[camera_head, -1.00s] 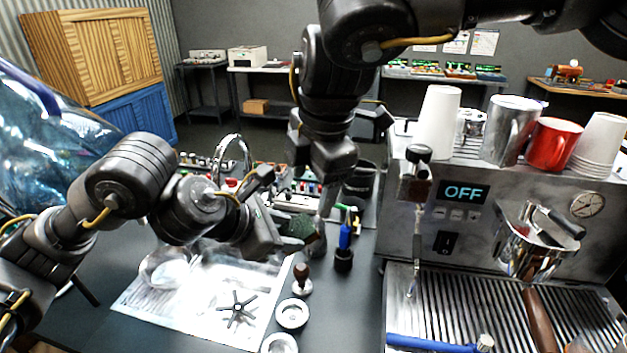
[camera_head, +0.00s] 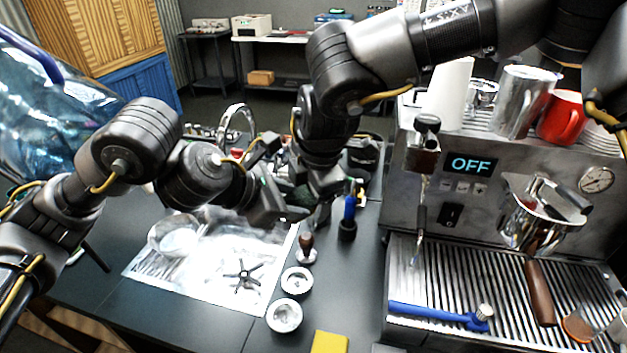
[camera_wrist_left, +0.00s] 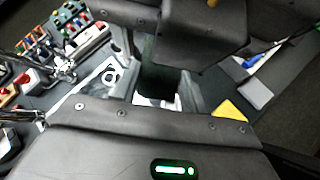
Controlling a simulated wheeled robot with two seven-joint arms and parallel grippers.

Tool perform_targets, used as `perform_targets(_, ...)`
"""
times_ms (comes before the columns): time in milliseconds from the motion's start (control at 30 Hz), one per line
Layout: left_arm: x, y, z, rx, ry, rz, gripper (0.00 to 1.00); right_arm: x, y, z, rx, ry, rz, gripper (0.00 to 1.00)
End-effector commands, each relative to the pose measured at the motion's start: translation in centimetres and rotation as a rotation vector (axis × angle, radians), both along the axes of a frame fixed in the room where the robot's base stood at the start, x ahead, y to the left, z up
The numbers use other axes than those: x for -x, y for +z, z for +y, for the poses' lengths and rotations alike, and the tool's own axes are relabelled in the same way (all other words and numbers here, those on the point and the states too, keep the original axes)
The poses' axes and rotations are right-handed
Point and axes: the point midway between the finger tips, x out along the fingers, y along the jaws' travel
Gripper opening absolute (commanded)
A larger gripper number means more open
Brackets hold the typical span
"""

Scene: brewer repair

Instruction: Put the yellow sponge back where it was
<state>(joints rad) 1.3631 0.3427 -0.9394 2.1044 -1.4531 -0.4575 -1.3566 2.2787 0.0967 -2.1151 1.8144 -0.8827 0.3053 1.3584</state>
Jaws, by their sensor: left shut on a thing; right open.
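The yellow sponge (camera_head: 330,342) lies on the dark counter at the bottom edge of the head view, partly cut off. A yellow corner, apparently the same sponge, shows in the left wrist view (camera_wrist_left: 229,110). My left gripper (camera_head: 290,213) is above the far right of the sink area, away from the sponge. It is shut on a dark green block (camera_head: 298,196), mostly hidden by the grippers; its dark face shows in the left wrist view (camera_wrist_left: 165,50). My right gripper (camera_head: 322,207) is open, pointing down close beside the left one; its fingertips are partly hidden.
The espresso machine (camera_head: 455,215) stands at right, with a blue-handled brush (camera_head: 430,312) on its drip tray. A tamper (camera_head: 307,250) and two metal cups (camera_head: 284,315) stand between the sink (camera_head: 205,270) and machine. The counter around the sponge has bare room.

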Motion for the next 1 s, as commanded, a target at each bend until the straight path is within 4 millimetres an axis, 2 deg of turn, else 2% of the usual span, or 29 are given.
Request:
perform_targets(367, 0.00, 0.00, 0.00, 0.000, 0.000, 0.000, 0.22, -0.12, -0.43, 0.05, 0.000, 0.000, 0.000, 0.70)
perform_targets(700, -0.01, 0.00, 0.00, 0.000, 0.000, 0.000, 0.22, -0.11, -0.41, 0.04, 0.000, 0.000, 0.000, 0.25)
perform_targets(767, -0.01, 0.00, 0.00, 0.000, 0.000, 0.000, 0.22, -0.11, -0.41, 0.04, 0.000, 0.000, 0.000, 0.23)
perform_targets(800, -0.01, 0.00, 0.00, 0.000, 0.000, 0.000, 0.45, -0.11, -0.40, 0.04, 0.000, 0.000, 0.000, 0.23)
perform_targets(1000, -0.01, 0.00, 0.00, 0.000, 0.000, 0.000, 0.69, -0.11, -0.40, 0.04, 0.000, 0.000, 0.000, 0.23)
